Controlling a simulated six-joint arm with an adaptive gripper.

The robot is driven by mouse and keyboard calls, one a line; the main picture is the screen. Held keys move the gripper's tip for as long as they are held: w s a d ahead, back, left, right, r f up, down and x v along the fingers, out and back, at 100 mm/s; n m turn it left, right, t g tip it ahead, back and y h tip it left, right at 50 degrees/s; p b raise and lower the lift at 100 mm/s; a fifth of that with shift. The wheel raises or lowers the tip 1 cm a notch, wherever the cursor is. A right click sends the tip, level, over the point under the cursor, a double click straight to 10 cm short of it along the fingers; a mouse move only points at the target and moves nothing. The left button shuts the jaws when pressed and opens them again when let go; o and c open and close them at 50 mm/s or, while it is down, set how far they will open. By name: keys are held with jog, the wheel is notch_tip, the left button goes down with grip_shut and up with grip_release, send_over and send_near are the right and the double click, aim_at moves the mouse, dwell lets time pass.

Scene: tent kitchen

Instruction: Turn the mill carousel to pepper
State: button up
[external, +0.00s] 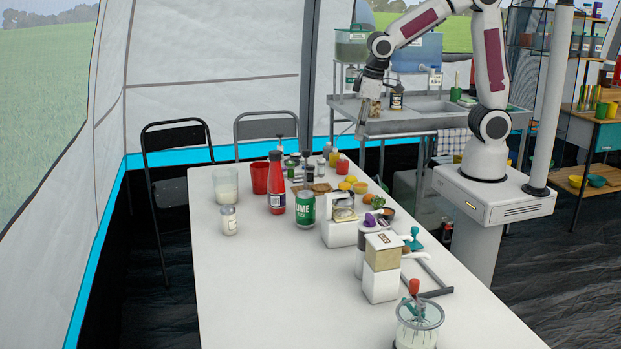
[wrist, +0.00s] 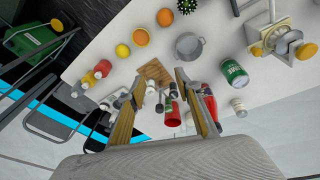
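A cluster of small mills (external: 293,168) with dark, green and metal parts stands at the far end of the white table in the external view. I take it for the carousel. In the wrist view, dark and white cylinders (wrist: 160,104) show beyond and between my fingers, partly hidden by them. I cannot read any label or tell which mill is pepper. My gripper (external: 360,132) is raised to the right of the table's far end, apart from the mills. In the wrist view my gripper (wrist: 163,79) has its fingers spread, with nothing held between them.
A red bottle (external: 276,190), red cup (external: 260,178), green can (external: 305,209) and glass (external: 227,186) stand near the mills. A wooden board (wrist: 154,72), a grey pot (wrist: 189,46) and fruit lie close by. The table's near left part is clear.

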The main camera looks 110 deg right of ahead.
jog(key=s+a+r+n, duration=0.2)
jog(key=s+a+r, duration=0.1)
jog(key=s+a, duration=0.3)
jog(key=shift+s+r+t+y, duration=0.3)
jog(key=shift+s+t, duration=0.1)
jog(key=shift+s, duration=0.2)
jog(key=shift+a, duration=0.1)
dwell(0.4)
